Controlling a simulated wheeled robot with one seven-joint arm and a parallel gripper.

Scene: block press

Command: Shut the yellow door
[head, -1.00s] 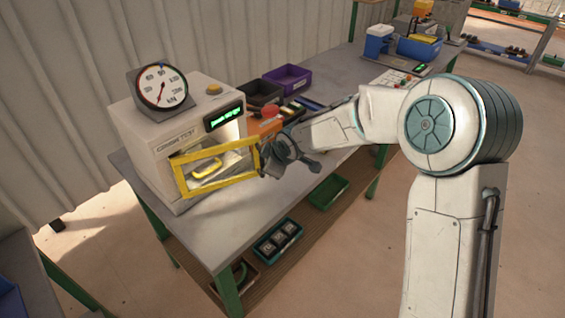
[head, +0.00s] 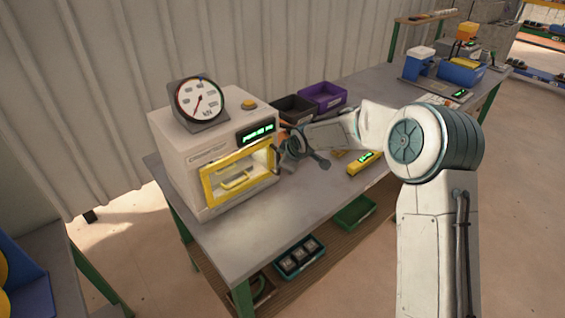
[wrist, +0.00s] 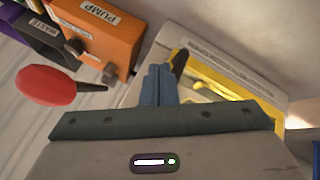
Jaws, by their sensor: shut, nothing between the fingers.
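The yellow door (head: 208,190) is a framed window on the front of the white press (head: 180,165). In the head view it lies close along the press front, and I cannot tell whether a small gap is left. A yellow handle (head: 235,181) shows in the frame. My gripper (head: 278,153) is at the door's right edge, its tips partly hidden. In the wrist view the fingers (wrist: 158,85) are together and empty, beside the yellow frame (wrist: 235,88). I cannot tell whether they touch it.
A dial gauge (head: 200,101) and an orange button (head: 249,103) sit on the press. An orange pump box (wrist: 103,35) and red bulb (wrist: 45,85) are close to my gripper. A yellow device (head: 365,163) lies right on the bench. The bench front (head: 260,232) is clear.

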